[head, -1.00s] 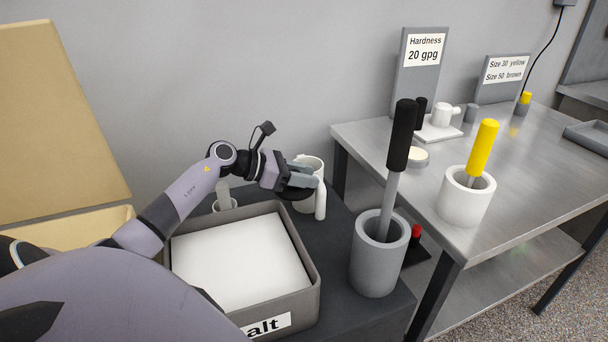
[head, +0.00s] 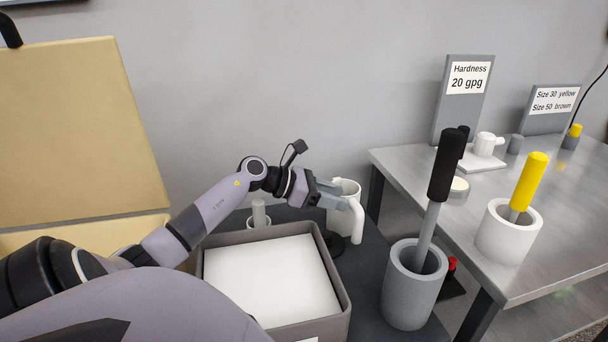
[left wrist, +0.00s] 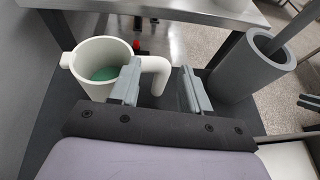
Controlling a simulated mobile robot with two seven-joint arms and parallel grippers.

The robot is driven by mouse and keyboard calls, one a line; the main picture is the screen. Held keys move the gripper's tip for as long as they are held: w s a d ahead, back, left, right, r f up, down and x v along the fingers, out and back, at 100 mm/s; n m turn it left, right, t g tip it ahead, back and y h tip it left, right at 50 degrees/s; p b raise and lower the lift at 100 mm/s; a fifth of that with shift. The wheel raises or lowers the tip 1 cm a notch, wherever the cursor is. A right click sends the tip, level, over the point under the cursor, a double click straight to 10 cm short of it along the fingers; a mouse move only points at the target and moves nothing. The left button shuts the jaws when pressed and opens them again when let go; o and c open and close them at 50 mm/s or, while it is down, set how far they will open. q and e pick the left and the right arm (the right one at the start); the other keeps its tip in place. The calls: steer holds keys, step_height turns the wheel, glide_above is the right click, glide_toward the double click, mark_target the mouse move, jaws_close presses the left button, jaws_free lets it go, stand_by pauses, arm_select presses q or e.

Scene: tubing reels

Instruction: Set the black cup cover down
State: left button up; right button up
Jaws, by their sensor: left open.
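The black cup cover (head: 335,244) shows in the head view as a dark disc, low on the dark stand top, between the salt bin and the white cup. It is apart from my fingers and partly hard to make out against the dark surface. My left gripper (head: 343,198) is open and empty above it, beside the white cup (head: 352,187). In the left wrist view, the two fingers (left wrist: 161,78) stand apart, and the cup (left wrist: 88,62) is uncovered with something green inside. The cover is not visible there.
A grey bin (head: 338,290) of white salt fills the stand's front. A grey holder (head: 410,300) with a black-handled tool stands right of it. A small white cup (head: 259,222) with a pestle-like rod is behind the bin. A metal table (head: 420,175) is at right.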

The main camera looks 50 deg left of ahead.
arm_select(q)
steer(key=b+v, duration=0.1)
steer(key=v, duration=0.9)
steer(key=shift+b, duration=0.35)
steer(key=shift+s, duration=0.1)
